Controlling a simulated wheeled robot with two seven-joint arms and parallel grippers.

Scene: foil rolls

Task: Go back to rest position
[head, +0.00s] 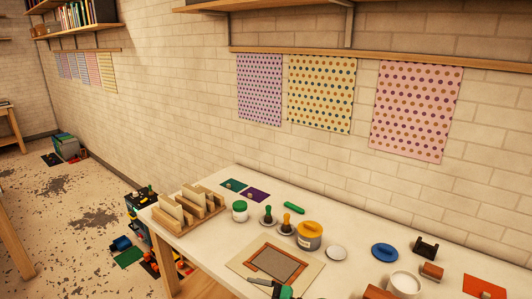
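Neither of my grippers shows clearly in the head view, and no arm of mine can be made out. A grey-and-green item (283,291) is cut off by the bottom edge of the picture, and I cannot tell what it is. The white worktable (213,247) stands against the brick wall. On it lies a wood-framed screen (275,263) on a pale board.
The table holds a wooden rack (190,212), a green-lidded jar (240,211), a yellow-lidded tub (309,235), a blue disc (385,252) and a white cup (405,284). Dotted sheets hang under a shelf. Crates stand on the floor left of the table; floor beyond is open.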

